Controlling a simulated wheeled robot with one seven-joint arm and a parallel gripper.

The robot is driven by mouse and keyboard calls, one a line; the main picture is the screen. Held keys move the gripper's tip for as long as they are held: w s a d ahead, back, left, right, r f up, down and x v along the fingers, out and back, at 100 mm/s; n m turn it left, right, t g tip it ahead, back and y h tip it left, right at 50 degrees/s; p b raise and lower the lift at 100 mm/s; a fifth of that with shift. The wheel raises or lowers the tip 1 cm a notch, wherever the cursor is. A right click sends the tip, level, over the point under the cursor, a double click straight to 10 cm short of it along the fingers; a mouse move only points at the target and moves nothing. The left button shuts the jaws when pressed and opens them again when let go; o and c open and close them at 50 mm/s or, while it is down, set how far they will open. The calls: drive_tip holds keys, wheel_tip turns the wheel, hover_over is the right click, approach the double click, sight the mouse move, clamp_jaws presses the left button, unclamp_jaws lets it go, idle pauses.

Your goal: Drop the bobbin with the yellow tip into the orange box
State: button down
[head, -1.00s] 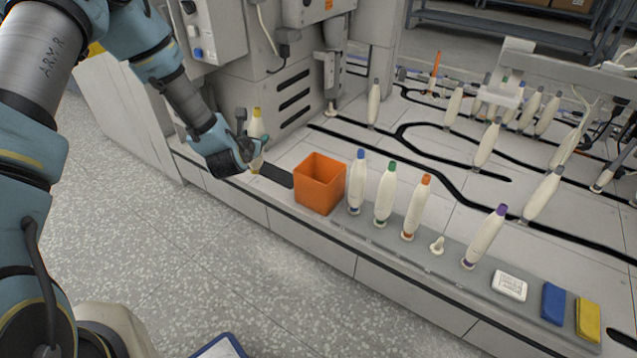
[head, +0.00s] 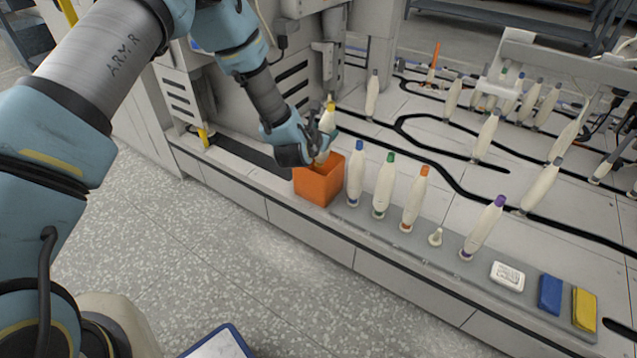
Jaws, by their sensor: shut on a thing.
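The bobbin with the yellow tip (head: 327,122) is upright, slightly tilted, in my gripper (head: 318,147). My gripper is shut on it around its middle. The orange box (head: 318,188) stands on the ledge at the left end of the bobbin row. The bobbin and my gripper are over the back left part of the box opening. The bobbin's lower end is partly hidden by my gripper and the box, so I cannot tell how deep it reaches.
Right of the box stand bobbins with blue (head: 356,172), green (head: 384,185), orange (head: 414,198) and purple (head: 483,228) tips on a grey tray (head: 400,243). An empty peg (head: 435,237) stands between the last two. A machine cabinet rises behind my arm.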

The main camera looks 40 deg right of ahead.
drive_tip(key=shift+f+b, duration=0.7)
drive_tip(key=shift+f, duration=0.95)
drive_tip(key=shift+c, duration=0.5)
unclamp_jaws()
drive_tip(key=v, duration=1)
drive_tip(key=shift+a+r+p, duration=0.25)
drive_tip(key=shift+a+p, duration=0.1)
drive_tip(key=shift+s, duration=0.15)
